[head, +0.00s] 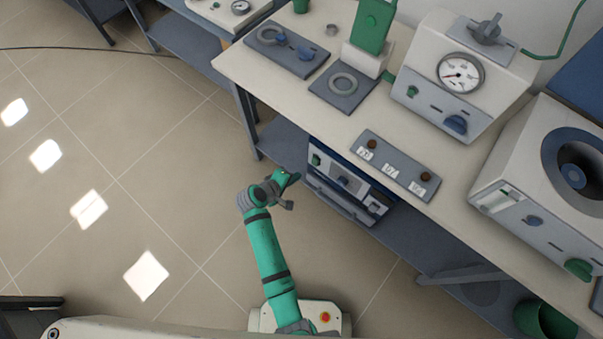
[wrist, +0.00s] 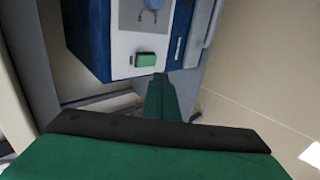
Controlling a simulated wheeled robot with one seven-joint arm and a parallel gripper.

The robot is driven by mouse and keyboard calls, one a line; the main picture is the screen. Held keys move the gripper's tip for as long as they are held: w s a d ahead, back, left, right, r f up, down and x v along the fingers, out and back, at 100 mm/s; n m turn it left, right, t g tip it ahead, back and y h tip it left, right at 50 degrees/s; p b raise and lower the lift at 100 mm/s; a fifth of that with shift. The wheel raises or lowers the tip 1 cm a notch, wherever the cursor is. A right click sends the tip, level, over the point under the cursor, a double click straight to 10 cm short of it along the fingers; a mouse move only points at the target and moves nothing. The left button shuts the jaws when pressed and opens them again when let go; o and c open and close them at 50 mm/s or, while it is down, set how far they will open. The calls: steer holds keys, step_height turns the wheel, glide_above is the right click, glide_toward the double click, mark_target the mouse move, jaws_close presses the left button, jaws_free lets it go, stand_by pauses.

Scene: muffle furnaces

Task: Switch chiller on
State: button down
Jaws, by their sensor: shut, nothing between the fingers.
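A box-shaped unit with a pale front panel and blue sides (head: 345,184), which I take to be the chiller, sits on the shelf under the bench. In the wrist view the unit (wrist: 88,35) appears turned, with a green rocker switch (wrist: 146,60) on its pale panel. My gripper (head: 294,178) is in front of the unit's left end in the head view. In the wrist view my gripper (wrist: 161,78) is shut and empty, its tip appearing beside the green switch. I cannot tell whether it touches the switch, or the switch's position.
The bench top (head: 300,95) overhangs the unit. On it are a switch panel with brown knobs (head: 395,165), a gauge device (head: 460,80) and a furnace-like device (head: 545,190). A bench leg (head: 247,125) stands left of the unit. The tiled floor (head: 150,180) to the left is clear.

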steer(key=shift+v, duration=1.15)
steer(key=shift+w+a, duration=0.1)
steer(key=shift+a+f, duration=0.15)
steer(key=shift+f, duration=0.5)
